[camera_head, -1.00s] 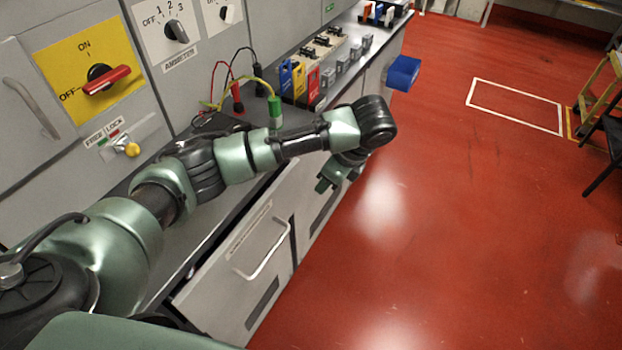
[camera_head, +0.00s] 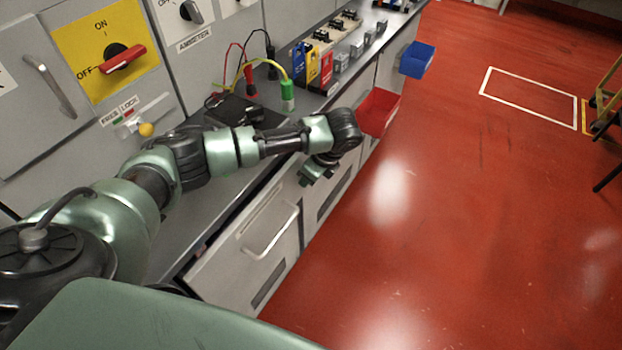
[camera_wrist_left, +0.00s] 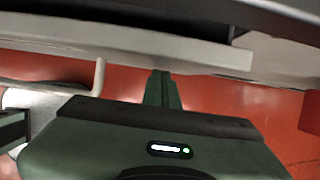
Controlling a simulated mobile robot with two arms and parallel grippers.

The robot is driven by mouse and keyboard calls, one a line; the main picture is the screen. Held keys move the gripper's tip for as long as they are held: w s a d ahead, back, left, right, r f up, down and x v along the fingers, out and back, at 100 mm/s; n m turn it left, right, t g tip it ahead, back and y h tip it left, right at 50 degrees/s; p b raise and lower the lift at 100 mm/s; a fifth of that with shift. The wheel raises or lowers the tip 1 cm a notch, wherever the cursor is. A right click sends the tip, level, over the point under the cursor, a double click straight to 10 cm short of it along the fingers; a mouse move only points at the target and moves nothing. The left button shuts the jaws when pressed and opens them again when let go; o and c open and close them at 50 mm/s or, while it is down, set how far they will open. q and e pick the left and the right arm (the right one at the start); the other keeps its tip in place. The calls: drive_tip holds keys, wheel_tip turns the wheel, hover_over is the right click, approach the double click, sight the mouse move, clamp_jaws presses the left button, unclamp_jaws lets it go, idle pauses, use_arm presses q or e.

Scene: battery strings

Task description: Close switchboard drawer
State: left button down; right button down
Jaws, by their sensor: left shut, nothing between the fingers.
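The switchboard drawer (camera_head: 230,278) is a pale grey front with a bar handle (camera_head: 272,240), below the dark worktop at lower centre in the head view. A dark gap shows between its top edge and the worktop, so it appears to stand partly out. My left gripper (camera_head: 314,173) is just beyond the drawer's far end, beside the cabinet fronts, pointing down. In the left wrist view my left gripper (camera_wrist_left: 162,88) has its fingers together and empty, with a pale panel edge above them and a handle (camera_wrist_left: 98,78) to the left. My right gripper is out of view.
The worktop (camera_head: 205,232) carries a black meter with coloured leads (camera_head: 240,110) and coloured blocks. A red bin (camera_head: 378,110) and a blue bin (camera_head: 417,59) stick out from the cabinet fronts farther along. The red floor (camera_head: 450,230) to the right is clear.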

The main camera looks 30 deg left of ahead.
use_arm(q)
drive_tip(key=a+p, duration=0.1)
drive_tip(key=a, duration=0.1)
drive_tip(key=a+p, duration=0.1)
drive_tip(key=a, duration=0.1)
drive_tip(key=shift+w+a+r, duration=0.1)
drive_tip(key=shift+w+r, duration=0.05)
drive_tip(key=shift+a, duration=0.2)
